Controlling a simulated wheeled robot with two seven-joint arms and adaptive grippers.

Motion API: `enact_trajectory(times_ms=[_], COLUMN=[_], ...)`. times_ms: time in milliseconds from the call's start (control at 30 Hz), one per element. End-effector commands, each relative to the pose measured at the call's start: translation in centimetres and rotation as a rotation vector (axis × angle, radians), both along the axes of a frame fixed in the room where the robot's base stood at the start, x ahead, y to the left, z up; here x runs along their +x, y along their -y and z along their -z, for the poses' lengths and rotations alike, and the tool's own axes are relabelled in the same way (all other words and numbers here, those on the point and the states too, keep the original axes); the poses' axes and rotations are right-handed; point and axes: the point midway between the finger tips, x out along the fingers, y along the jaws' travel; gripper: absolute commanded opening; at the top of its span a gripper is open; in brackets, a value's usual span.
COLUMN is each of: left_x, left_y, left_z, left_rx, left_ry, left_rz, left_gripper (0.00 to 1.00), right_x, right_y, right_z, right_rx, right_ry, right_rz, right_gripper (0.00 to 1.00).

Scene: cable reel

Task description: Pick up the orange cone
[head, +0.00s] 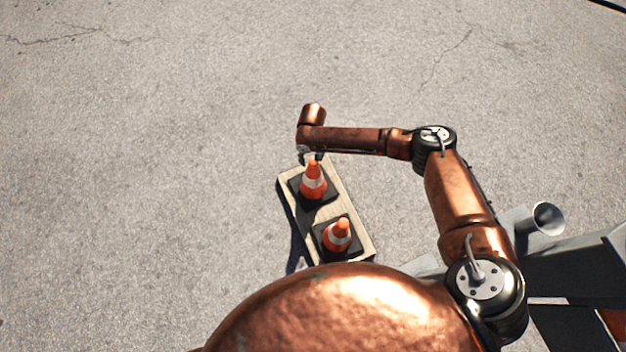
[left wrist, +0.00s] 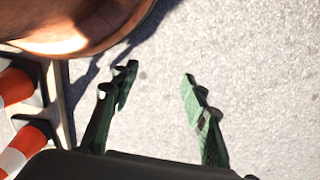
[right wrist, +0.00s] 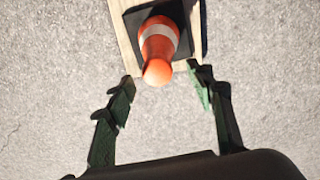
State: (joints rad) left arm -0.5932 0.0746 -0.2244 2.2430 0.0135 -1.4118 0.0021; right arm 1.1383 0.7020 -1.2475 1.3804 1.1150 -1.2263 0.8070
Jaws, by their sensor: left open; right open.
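Two orange cones with white bands and black square bases stand upright on a narrow wooden board (head: 345,208). The far cone (head: 313,183) is right by my right gripper (head: 310,156), which is mostly hidden under its wrist in the head view. In the right wrist view this cone (right wrist: 158,45) has its tip between and just beyond the open green fingers (right wrist: 165,95), which do not touch it. The near cone (head: 338,236) stands closer to my body. My left gripper (left wrist: 160,88) is open and empty over bare ground; both cones show partly at the left edge of its view.
Grey cracked pavement (head: 150,150) lies open to the left of and beyond the board. A grey metal structure with a round funnel-like end (head: 547,218) stands at the right. My copper body covers the bottom of the head view.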

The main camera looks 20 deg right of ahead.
Motion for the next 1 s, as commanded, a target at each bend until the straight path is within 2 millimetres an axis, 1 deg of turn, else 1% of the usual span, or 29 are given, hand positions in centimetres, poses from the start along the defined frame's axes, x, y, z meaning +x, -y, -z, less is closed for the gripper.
enact_trajectory(times_ms=[33,267,400,500,800,833,1000], left_x=[0.0,0.0,1.2,1.9,2.3,2.3,2.3], left_y=[0.1,0.6,1.5,1.9,2.2,2.2,2.2], left_z=[-0.7,-5.2,-3.6,-2.9,-2.8,-2.8,-2.7], left_rx=[-0.003,-0.015,-0.041,-0.052,-0.060,-0.060,-0.059], left_ry=[0.000,-0.001,0.045,0.074,0.090,0.090,0.089], left_rz=[-0.001,-0.004,0.003,0.006,0.006,0.006,0.006], left_gripper=[0.41,0.41,0.41,0.41,0.41,0.41,0.41], right_x=[-0.1,0.1,0.1,0.1,0.1,0.1,0.1], right_y=[0.1,0.5,0.5,0.5,0.5,0.5,0.5], right_z=[0.9,2.7,4.0,4.5,4.4,4.4,4.4], right_rx=[-0.001,-0.002,0.001,0.001,0.000,0.000,0.001], right_ry=[-0.004,-0.004,-0.003,-0.003,-0.001,-0.001,-0.001], right_rz=[0.000,0.002,0.002,0.002,0.003,0.003,0.003], right_gripper=[0.49,0.49,0.49,0.49,0.49,0.49,0.37])
